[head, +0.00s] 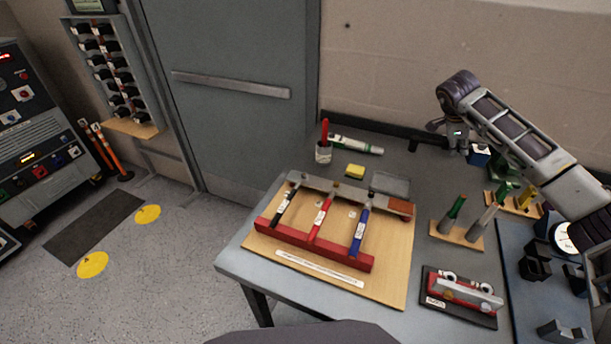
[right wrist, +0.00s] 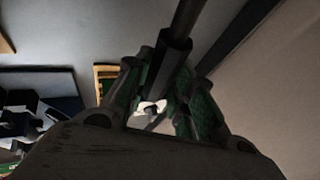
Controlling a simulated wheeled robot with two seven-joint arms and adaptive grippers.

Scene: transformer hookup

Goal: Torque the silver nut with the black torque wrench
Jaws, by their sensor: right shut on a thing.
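My right gripper (head: 455,135) is above the back of the table near the wall, with its arm coming in from the right. It is shut on the black torque wrench (right wrist: 172,62), whose dark shaft runs up out of the right wrist view. In the head view the wrench is hard to tell from the dark strip behind it. A wooden board (head: 390,285) at the front left carries black, red and blue cables between a red bar (head: 310,247) and a grey bar. The silver nut is too small to single out. My left gripper is not in view.
A cup with a red-handled tool (head: 323,152), a yellow sponge (head: 355,171) and a grey tray (head: 390,184) stand behind the board. Wooden stands with green-topped pieces (head: 457,207) and a black-based red rack (head: 460,297) are to its right. A blue mat lies at far right.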

